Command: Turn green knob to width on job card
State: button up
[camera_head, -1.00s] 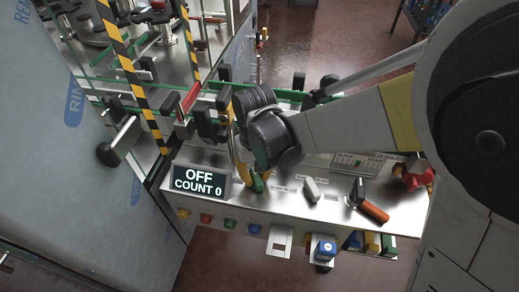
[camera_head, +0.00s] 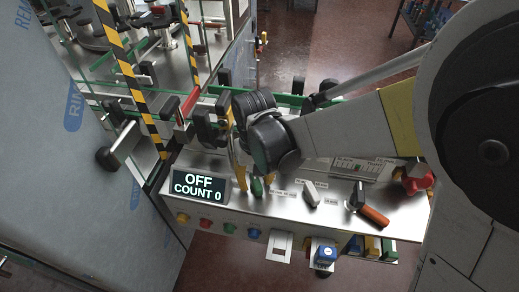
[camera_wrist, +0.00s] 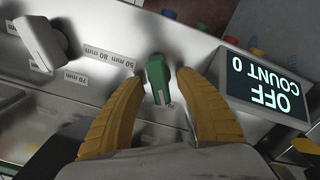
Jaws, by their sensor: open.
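The green knob (camera_wrist: 158,80) stands upright on the metal panel, between the yellow fingers of my gripper (camera_wrist: 160,83) in the wrist view. The gripper is open, with a visible gap on each side of the knob. In the head view the green knob (camera_head: 257,188) shows just below my gripper (camera_head: 254,182). Printed mm labels (camera_wrist: 108,58) run beside the knob in the wrist view; 50 mm and 70 mm are readable. I cannot make out a job card's writing; a small pale plate (camera_head: 279,246) hangs on the panel's front.
A display (camera_head: 199,187) reading "OFF COUNT 0" stands left of the knob. A grey knob (camera_head: 311,194), an orange-handled switch (camera_head: 374,215) and a red knob (camera_head: 416,180) are to the right. Several coloured buttons line the front. Guard rails and striped posts stand behind.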

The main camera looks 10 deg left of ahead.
aim_at(256, 179)
notch_tip(256, 179, up, 12)
dwell(0.4)
jog(key=shift+f, duration=0.1)
